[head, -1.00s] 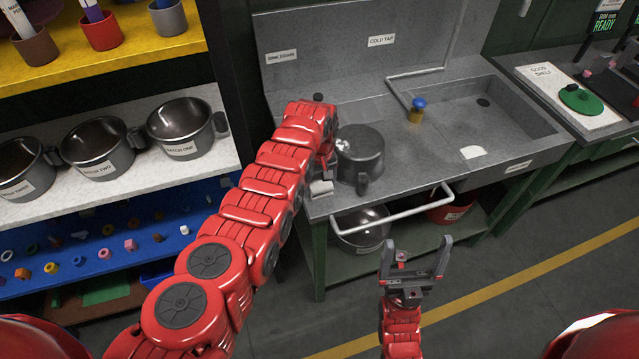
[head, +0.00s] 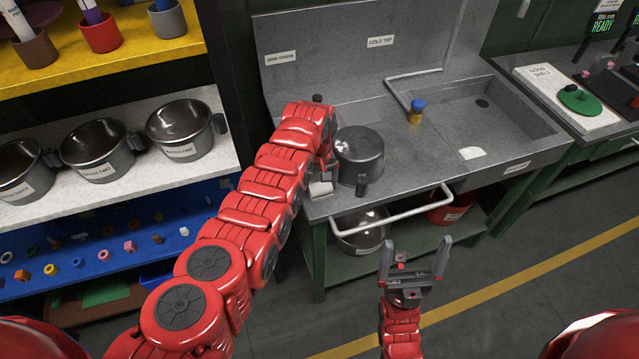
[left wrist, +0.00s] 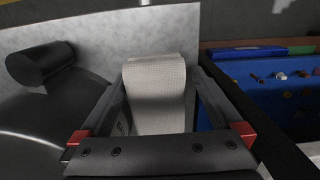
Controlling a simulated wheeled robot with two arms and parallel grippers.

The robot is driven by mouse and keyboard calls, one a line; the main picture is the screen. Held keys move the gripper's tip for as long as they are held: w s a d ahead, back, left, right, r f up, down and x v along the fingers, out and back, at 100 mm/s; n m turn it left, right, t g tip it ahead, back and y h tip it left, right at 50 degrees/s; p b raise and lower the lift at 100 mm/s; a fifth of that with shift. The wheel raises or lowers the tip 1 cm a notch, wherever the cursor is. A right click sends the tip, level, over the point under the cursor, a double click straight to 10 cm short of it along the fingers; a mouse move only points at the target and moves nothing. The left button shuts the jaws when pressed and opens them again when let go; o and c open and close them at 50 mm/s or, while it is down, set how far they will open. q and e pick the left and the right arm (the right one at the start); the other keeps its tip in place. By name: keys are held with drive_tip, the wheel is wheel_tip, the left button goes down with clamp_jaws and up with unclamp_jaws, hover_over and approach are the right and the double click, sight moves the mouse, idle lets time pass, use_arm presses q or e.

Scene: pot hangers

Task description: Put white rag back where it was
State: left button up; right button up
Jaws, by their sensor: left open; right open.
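The white rag (head: 320,189) is at the front left edge of the grey sink counter, beside the dark pot (head: 360,153). In the left wrist view the rag (left wrist: 155,100) lies between the two fingers of my left gripper (left wrist: 157,78), which are open with gaps at its sides. In the head view my red left arm mostly hides this gripper (head: 326,168). My right gripper (head: 416,244) is open and empty, low in front of the counter.
A white bar (head: 392,218) runs along the counter front; a bowl (head: 362,228) and red bucket (head: 447,210) are below. Shelves with pots (head: 97,150) stand left. Floor at right is clear.

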sight(319, 182)
use_arm(q)
drive_tip(key=r, duration=0.2)
drive_tip(key=r+b, duration=0.1)
drive_tip(key=r, duration=0.2)
drive_tip(key=r+b, duration=0.1)
drive_tip(key=r, duration=0.2)
drive_tip(key=shift+w+d, duration=0.15)
drive_tip(key=shift+w, duration=0.1)
wheel_tip(319, 182, up, 4)
drive_tip(key=shift+p, duration=0.7)
drive_tip(key=shift+s+f, duration=0.1)
